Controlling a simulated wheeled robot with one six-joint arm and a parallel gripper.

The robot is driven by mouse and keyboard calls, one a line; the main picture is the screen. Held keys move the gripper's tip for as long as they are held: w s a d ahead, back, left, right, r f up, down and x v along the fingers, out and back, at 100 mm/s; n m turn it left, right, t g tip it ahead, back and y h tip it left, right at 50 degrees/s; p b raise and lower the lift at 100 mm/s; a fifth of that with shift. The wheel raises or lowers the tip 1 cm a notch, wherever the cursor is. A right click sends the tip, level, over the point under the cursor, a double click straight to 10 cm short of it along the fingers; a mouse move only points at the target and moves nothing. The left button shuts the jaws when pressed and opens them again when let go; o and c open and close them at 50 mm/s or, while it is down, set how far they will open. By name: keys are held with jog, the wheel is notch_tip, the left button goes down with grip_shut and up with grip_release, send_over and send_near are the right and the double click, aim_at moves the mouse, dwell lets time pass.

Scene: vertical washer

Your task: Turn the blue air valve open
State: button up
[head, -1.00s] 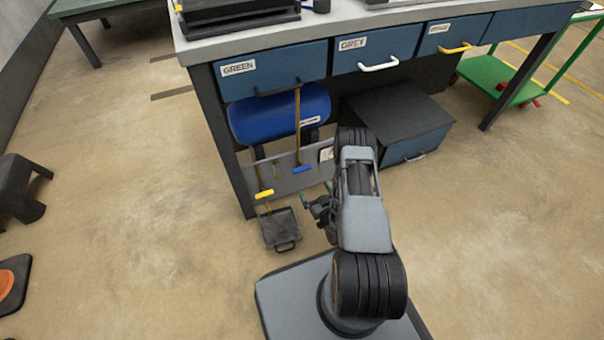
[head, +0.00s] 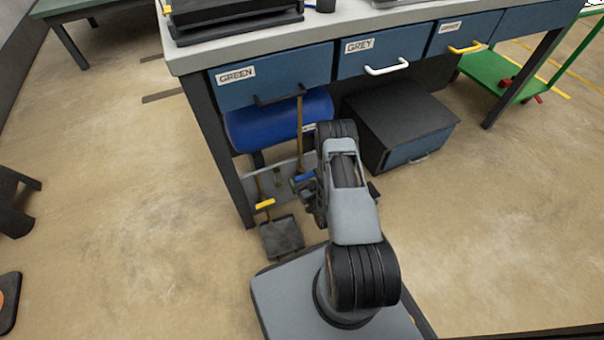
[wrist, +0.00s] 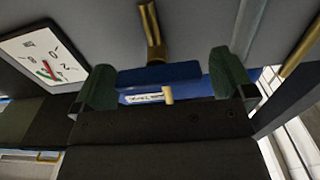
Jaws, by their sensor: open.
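The blue air valve handle (wrist: 158,74) is a flat bar below a brass pipe (wrist: 150,25) in the wrist view. My gripper (wrist: 165,84) is open, with one green-tipped finger on each side of the handle. Gaps show between the handle and both fingers, so it is not clamped. A small brass peg (wrist: 168,95) shows below the bar. In the head view, the blue handle (head: 304,177) is partly covered by my gripper (head: 306,188) at the lower end of its pipe.
A yellow-handled valve (head: 265,204) stands to the left, above a dark tray (head: 282,238) on the floor. A blue tank (head: 275,121) hangs under the workbench (head: 190,60). A gauge (wrist: 45,55) is at the left in the wrist view. A dark cabinet (head: 385,120) stands right.

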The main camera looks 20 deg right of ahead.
jog(key=shift+w, duration=0.3)
jog(key=shift+d, duration=0.1)
jog(key=shift+d, duration=0.1)
jog(key=c, duration=0.7)
jog(key=shift+c, duration=0.2)
